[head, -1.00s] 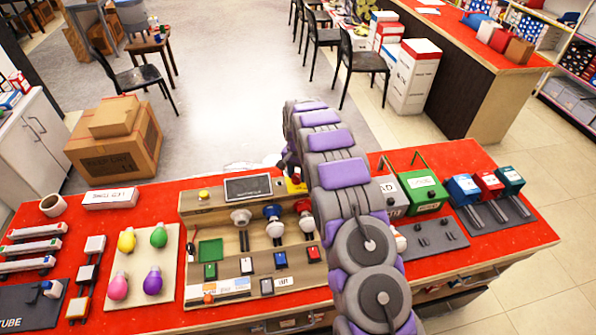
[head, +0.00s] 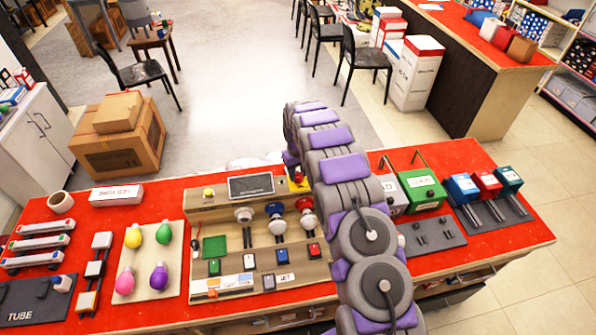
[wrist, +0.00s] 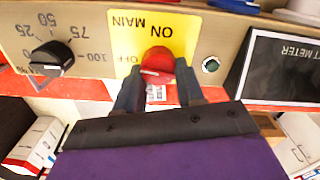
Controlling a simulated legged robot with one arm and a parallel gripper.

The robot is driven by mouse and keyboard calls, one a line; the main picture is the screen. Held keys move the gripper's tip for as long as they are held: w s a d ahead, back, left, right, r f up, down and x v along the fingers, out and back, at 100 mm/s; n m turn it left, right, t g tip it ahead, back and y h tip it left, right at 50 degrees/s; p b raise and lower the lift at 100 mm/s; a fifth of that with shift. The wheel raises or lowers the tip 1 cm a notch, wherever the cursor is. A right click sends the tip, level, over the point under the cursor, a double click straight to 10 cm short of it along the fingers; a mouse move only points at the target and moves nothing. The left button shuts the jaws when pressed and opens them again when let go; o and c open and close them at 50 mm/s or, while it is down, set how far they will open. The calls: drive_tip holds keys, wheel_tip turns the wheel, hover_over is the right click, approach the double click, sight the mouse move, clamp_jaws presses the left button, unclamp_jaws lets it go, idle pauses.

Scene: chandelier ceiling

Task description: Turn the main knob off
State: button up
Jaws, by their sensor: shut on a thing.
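The main knob (wrist: 157,63) is red and sits on a yellow plate (wrist: 125,38) marked MAIN, ON and OFF, upside down in the wrist view. My gripper (wrist: 158,85) is shut on the red knob, one dark finger on each side of it. In the head view the yellow plate (head: 298,183) shows only in part at the back of the wooden test panel (head: 225,205).
A black dial (wrist: 52,58) and a small green light (wrist: 211,65) flank the yellow plate. A meter screen (wrist: 285,70) is close by. Colored bulbs (head: 163,233) lie left of the panel; green (head: 423,190) and blue (head: 462,188) boxes stand right of my arm.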

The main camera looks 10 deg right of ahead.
sight(297, 174)
drive_tip(key=shift+n, duration=0.6)
drive_tip(key=shift+a+f, duration=0.1)
drive_tip(key=o, duration=1)
wheel_tip(297, 174, up, 17)
drive_tip(key=shift+w+r+p, duration=0.1)
drive_tip(key=shift+r+p, duration=0.05)
drive_tip(key=shift+p, duration=0.35)
